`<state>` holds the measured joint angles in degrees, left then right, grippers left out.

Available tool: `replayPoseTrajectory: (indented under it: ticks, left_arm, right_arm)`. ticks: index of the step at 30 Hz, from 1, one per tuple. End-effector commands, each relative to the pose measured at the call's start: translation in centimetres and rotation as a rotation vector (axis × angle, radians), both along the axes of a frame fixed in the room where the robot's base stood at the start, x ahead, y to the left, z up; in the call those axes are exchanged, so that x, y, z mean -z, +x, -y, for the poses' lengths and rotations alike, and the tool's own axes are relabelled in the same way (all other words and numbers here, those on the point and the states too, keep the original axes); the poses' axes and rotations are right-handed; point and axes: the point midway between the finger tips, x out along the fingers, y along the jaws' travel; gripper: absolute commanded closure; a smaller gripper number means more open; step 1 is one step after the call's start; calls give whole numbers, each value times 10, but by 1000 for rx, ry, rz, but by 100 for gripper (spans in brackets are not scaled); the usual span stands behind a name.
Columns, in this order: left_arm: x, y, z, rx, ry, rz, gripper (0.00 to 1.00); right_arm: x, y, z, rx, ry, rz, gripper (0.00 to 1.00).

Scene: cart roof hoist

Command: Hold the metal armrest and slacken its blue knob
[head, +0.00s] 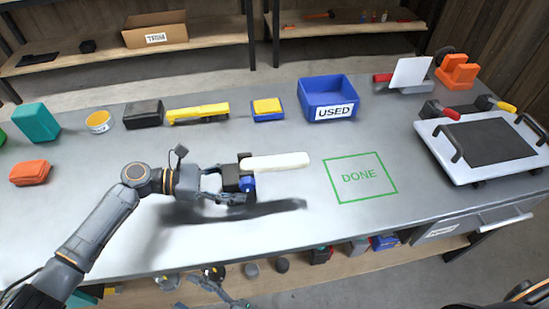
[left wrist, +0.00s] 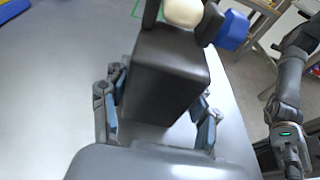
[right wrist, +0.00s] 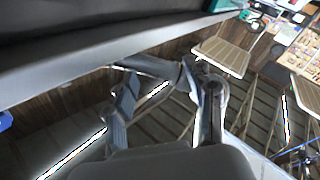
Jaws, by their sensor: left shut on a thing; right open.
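The armrest has a long cream pad (head: 276,161) and a black block at its base (head: 231,176). The blue knob (head: 247,184) is on the near side of the block. In the left wrist view the black block (left wrist: 165,75) fills the middle, with the blue knob (left wrist: 234,31) beyond it at the upper right. My left gripper (head: 222,186) is shut on the black block, above the bench. My right gripper (head: 222,291) is open and empty, low at the bench's front edge; its fingers also show in the right wrist view (right wrist: 157,88). No metal surface on the armrest is clear.
The grey bench (head: 290,225) is clear around the green DONE square (head: 362,176). A blue USED bin (head: 330,92) stands at the back, a yellow tool (head: 198,113) left of it. A white tray (head: 487,170) is at the right. A lower shelf (head: 310,275) holds small parts.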

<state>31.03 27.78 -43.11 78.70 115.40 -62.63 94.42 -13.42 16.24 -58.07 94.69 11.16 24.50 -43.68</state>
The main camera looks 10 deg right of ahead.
Motion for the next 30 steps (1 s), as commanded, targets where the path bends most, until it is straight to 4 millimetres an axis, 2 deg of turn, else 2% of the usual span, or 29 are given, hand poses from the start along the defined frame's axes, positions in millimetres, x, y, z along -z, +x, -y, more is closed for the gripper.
replayPoseTrajectory:
  ticks: [1,3,6,9,13,18,25,30]
  left_arm:
    - [0,0,0,0,1,0,70]
    - [0,0,0,0,1,0,70]
    - [0,0,0,0,1,0,70]
    - [0,0,0,0,0,0,70]
    - [0,0,0,0,0,0,70]
    - [0,0,0,0,0,0,70]
    - [0,0,0,0,0,0,70]
    - [0,0,0,0,0,0,70]
  right_arm:
    - [-26,0,-2,28,75,1,45]
    - [-61,5,2,95,188,-15,45]
    - [-103,23,21,239,358,-79,45]
    - [-126,44,51,406,507,-175,45]
    - [-134,64,91,603,649,-310,45]
    - [-127,74,127,780,756,-454,45]
    - [-119,79,143,860,800,-531,45]
    - [-120,96,143,859,800,-530,45]
